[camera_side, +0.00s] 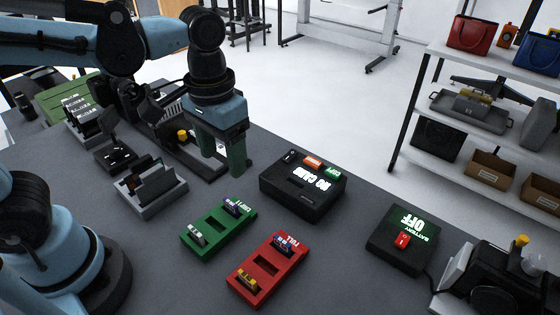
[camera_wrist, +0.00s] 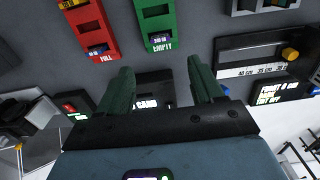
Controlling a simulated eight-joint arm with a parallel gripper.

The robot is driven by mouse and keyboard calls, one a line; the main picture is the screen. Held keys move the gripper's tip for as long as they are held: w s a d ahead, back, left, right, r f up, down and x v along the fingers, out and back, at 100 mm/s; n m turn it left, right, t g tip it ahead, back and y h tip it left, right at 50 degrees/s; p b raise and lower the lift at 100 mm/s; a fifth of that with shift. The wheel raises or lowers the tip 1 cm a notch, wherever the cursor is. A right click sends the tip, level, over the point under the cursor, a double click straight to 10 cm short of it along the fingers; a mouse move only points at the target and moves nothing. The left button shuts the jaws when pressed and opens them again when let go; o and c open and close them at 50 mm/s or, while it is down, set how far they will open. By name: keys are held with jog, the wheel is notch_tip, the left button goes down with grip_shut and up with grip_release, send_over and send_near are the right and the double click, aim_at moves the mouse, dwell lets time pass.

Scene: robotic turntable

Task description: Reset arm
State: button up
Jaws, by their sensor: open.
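My gripper (camera_side: 223,155) has green fingers and hangs over the dark table, pointing down, behind the green tray. In the wrist view my gripper (camera_wrist: 162,82) shows its two fingers spread wide with nothing between them. Beyond them is the black card reader box (camera_wrist: 146,102), partly hidden by the gripper body. In the side view this black box (camera_side: 303,193) stands just right of my gripper, with a lit "NO CARD" label. The fingers appear clear of everything.
The green tray (camera_side: 206,226) and red tray (camera_side: 262,277) hold small cards. A black battery box (camera_side: 396,245) reading "OFF" has a red switch (camera_side: 402,239). A grey holder (camera_side: 150,190) and a slider device (camera_side: 190,150) stand left. Shelves (camera_side: 500,165) stand behind.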

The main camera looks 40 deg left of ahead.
jog(key=shift+r, duration=0.5)
jog(key=shift+a, duration=0.1)
jog(key=w+a+f+t, duration=0.1)
jog(key=a+t, duration=0.6)
jog(key=a, duration=0.1)
jog(key=shift+w+f, duration=0.25)
jog(key=shift+f, duration=0.1)
